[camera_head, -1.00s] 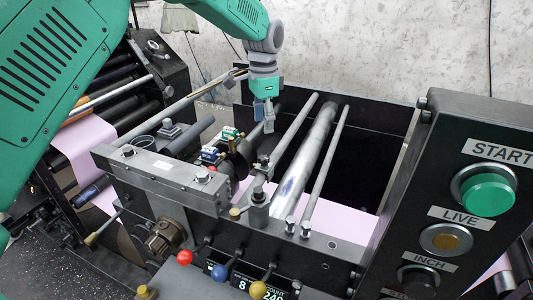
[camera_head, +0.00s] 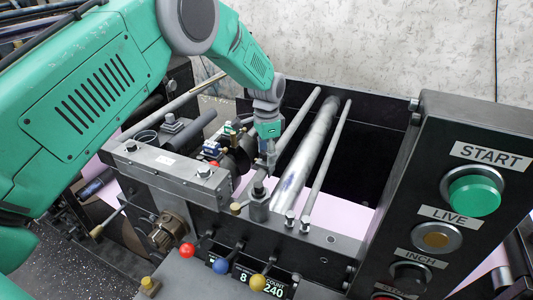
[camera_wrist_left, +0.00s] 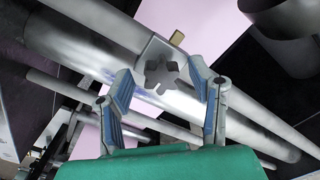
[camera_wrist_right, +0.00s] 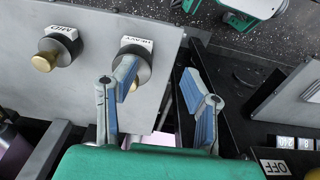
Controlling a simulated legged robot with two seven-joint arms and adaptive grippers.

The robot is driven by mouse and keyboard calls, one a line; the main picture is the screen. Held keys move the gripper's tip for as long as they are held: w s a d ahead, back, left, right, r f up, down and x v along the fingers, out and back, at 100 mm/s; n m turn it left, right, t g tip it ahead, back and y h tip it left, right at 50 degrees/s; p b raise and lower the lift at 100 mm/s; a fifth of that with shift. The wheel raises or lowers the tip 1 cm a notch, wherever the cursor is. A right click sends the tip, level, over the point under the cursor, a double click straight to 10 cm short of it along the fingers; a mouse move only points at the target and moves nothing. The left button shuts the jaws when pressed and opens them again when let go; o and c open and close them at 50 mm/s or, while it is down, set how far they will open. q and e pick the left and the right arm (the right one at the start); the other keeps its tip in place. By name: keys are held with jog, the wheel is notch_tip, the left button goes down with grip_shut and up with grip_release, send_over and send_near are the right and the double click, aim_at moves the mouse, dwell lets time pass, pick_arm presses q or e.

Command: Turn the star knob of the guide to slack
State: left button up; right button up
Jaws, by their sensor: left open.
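The star knob (camera_wrist_left: 161,74) is a dark star shape on the grey block of the guide (camera_wrist_left: 160,50) in the left wrist view, with a small brass piece at the block's corner. The guide is clamped on a bar beside a wide metal roller. My left gripper (camera_wrist_left: 162,80) is open, its blue-padded fingers on either side of the knob in that picture; I cannot tell whether they touch it. In the head view my left gripper (camera_head: 268,163) points down over the guide and hides the knob. My right gripper (camera_wrist_right: 160,75) is open and empty in the right wrist view.
A shiny roller (camera_head: 302,160) and thin bars lie right of my left gripper. The control box with a green START button (camera_head: 474,195) stands at right. Red, blue and yellow ball levers (camera_head: 257,282) are in front. The right wrist view shows a brass-tipped HEAVY knob (camera_wrist_right: 131,84).

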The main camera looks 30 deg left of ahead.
pick_arm(q)
jog(key=c, duration=1.1)
jog(key=shift+a+f, duration=0.1)
jog(key=shift+a, duration=0.15)
grip_shut()
jog(key=shift+s, duration=0.1)
